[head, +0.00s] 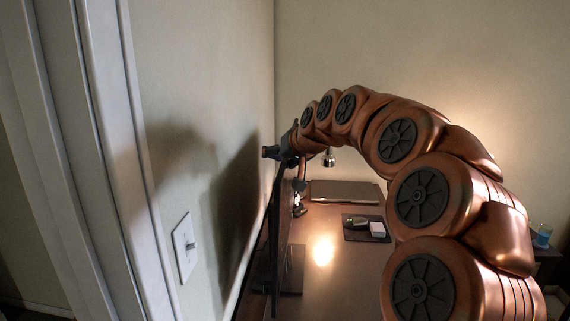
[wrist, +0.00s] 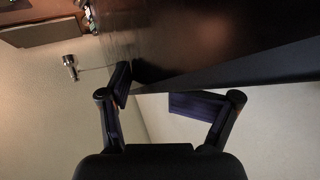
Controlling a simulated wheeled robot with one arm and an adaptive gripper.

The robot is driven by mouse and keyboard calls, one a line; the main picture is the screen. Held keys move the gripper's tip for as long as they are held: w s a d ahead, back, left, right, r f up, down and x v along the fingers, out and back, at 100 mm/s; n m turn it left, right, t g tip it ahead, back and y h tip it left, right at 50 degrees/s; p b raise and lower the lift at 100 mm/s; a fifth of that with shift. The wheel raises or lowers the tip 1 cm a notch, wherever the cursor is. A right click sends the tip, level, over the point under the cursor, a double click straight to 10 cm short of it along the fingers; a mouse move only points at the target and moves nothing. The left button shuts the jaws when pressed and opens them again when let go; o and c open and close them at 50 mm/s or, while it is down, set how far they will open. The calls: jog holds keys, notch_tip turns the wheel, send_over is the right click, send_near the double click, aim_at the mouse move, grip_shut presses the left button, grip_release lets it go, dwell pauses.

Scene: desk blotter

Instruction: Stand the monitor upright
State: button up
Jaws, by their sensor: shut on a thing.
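The monitor (head: 276,240) shows in the head view as a thin dark panel, seen nearly edge-on at the desk's left side by the wall. It looks close to vertical, with a dark flat stand base (head: 292,271) beside its lower part. My gripper (head: 284,155) is at the monitor's top end and is shut on it. In the wrist view, the monitor's dark face and edge (wrist: 265,68) run in between the fingers of my gripper (wrist: 148,92). My arm and the edge-on angle hide most of the monitor's faces.
The brown desk (head: 335,285) has a closed laptop (head: 345,191) at the back and a dark pad (head: 353,236) holding small items. A lamp head (head: 329,158) hangs behind. The wall (head: 215,110) is close on the left, with a light switch (head: 184,247). The desk's front middle is clear.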

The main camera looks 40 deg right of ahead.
jog(key=shift+s+d, duration=0.1)
jog(key=shift+d, duration=0.15)
jog(key=o, duration=1.2)
jog(key=shift+s+d, duration=0.1)
jog(key=shift+d, duration=0.05)
jog(key=shift+c, duration=0.3)
jog(key=v, duration=1.2)
jog(key=shift+c, duration=0.2)
